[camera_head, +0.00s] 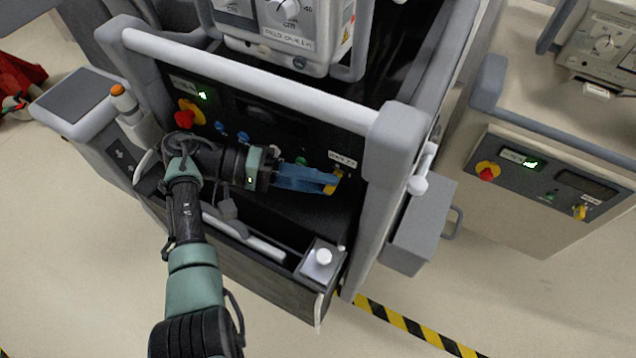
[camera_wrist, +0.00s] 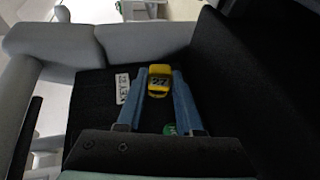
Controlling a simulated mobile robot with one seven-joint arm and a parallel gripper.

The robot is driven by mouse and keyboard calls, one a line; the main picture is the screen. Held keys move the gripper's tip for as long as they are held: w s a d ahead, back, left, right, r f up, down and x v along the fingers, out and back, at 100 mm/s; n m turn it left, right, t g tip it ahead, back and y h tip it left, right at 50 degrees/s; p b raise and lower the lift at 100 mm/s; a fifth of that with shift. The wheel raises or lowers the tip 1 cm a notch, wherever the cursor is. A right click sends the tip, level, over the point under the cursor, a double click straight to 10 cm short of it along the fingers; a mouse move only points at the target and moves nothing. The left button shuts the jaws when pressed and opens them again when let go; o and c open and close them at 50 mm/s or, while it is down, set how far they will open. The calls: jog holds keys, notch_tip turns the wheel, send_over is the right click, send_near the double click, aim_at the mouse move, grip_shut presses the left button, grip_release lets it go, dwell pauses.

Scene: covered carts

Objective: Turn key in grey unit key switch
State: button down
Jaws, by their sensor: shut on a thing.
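The yellow key (camera_wrist: 159,82) sits at the key switch on the dark front panel of the grey unit (camera_head: 255,90). Its head carries dark digits in the wrist view. A white label (camera_wrist: 122,87) is beside it on the panel. My gripper (camera_head: 325,182) has blue fingers and reaches the panel from the left. The fingers are shut on the yellow key, one on each side of its head. In the head view a yellow part of the key (camera_head: 333,184) shows at the fingertips. The switch body behind the key is hidden.
A red and yellow emergency knob (camera_head: 188,114) and blue knobs (camera_head: 243,137) are left on the panel. A grey rail (camera_head: 250,78) runs above it.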

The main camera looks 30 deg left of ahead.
jog(key=shift+f, duration=0.15)
jog(key=shift+f+h+b, duration=0.2)
jog(key=shift+h+b, duration=0.4)
jog(key=shift+b, duration=0.35)
jog(key=shift+n+t+h+b, duration=0.4)
jog(key=shift+n+h+b, duration=0.15)
jog(key=shift+b, duration=0.2)
jog(key=shift+r, duration=0.1)
jog(key=shift+c, duration=2.4)
grip_release()
